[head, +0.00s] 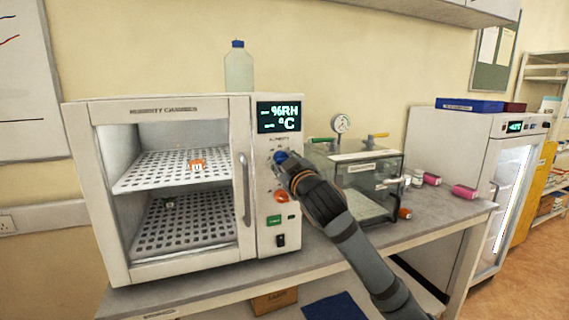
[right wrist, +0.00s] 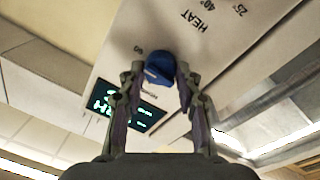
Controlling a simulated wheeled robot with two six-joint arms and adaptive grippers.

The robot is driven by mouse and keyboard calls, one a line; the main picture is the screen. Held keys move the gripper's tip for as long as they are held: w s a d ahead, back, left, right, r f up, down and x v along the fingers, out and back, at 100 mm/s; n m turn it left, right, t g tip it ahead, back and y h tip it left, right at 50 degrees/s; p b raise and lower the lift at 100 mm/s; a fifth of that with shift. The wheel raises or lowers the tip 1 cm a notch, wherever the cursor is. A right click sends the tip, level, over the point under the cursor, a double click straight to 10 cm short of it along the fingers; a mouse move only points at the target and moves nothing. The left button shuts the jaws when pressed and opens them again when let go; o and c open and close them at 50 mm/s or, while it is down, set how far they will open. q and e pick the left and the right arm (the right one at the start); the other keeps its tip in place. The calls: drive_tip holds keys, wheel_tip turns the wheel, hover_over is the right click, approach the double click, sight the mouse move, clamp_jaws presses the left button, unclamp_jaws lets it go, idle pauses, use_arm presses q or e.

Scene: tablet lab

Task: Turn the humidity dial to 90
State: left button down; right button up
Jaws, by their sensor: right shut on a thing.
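The humidity chamber (head: 165,100) is a white cabinet with a glass door on the bench. Its blue humidity dial (head: 281,157) is on the right-hand control panel, below the dark display (head: 279,117), which reads dashes before %RH and °C. My right gripper (head: 287,163) is at the dial. In the right wrist view the blue dial (right wrist: 160,68) sits between the two fingertips, which are shut on it. A pale pointer line shows on the dial, but I cannot tell which number it meets. The orange dial (head: 282,196) is lower on the panel. My left gripper is not in view.
A clear vacuum box (head: 365,187) with a gauge stands right of the chamber, close to my right arm. A bottle (head: 238,67) stands on the chamber. Pink-capped vials (head: 432,179) lie on the bench's right. A white fridge (head: 455,160) stands beyond.

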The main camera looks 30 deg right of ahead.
drive_tip(key=shift+f, duration=0.15)
drive_tip(key=o, duration=1.2)
drive_tip(key=shift+c, duration=0.2)
drive_tip(key=shift+r, duration=0.2)
wheel_tip(320, 180, up, 10)
drive_tip(key=shift+f, duration=0.1)
drive_tip(key=shift+f, duration=0.1)
